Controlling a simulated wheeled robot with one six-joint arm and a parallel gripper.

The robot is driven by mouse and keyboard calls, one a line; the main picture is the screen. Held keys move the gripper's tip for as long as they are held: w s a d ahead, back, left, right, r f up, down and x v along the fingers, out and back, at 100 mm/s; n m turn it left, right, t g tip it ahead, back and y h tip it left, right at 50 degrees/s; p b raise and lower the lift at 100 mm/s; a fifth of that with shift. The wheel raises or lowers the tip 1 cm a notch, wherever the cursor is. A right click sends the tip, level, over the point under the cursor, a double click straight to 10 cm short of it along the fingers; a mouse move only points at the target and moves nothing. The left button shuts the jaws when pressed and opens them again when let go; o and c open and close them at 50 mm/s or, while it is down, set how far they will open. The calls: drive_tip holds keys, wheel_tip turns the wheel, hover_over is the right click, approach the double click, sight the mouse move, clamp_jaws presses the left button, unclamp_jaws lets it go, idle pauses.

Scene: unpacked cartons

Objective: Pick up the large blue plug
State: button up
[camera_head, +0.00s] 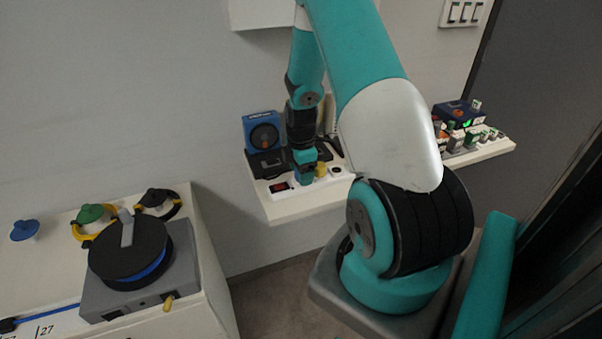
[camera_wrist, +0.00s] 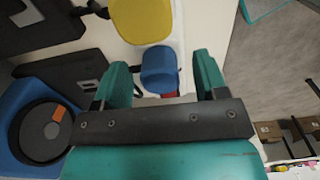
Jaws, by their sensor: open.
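A blue cylindrical plug (camera_wrist: 159,70) shows in the wrist view between the two teal fingers of my gripper (camera_wrist: 161,78). A gap shows beside the fingers, and I cannot tell whether either touches it. My gripper is open. In the head view, my gripper (camera_head: 304,168) points down over the white shelf (camera_head: 303,208) on the wall, and it largely hides the plug. A yellow knob (camera_wrist: 142,18) is just beyond the blue plug in the wrist view; it also shows right of my gripper in the head view (camera_head: 321,169).
A blue box with a dark dial (camera_head: 263,133) stands at the shelf's back left. More items, including a dark blue box (camera_head: 457,112), fill the shelf's right end. A cabinet at left carries a grey device (camera_head: 140,275), a blue disc-like knob (camera_head: 25,230) and a green one (camera_head: 90,213).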

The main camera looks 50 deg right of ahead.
drive_tip(key=c, duration=1.2)
wheel_tip(320, 180, up, 20)
drive_tip(key=shift+f+b, duration=0.1)
drive_tip(key=shift+b, duration=0.5)
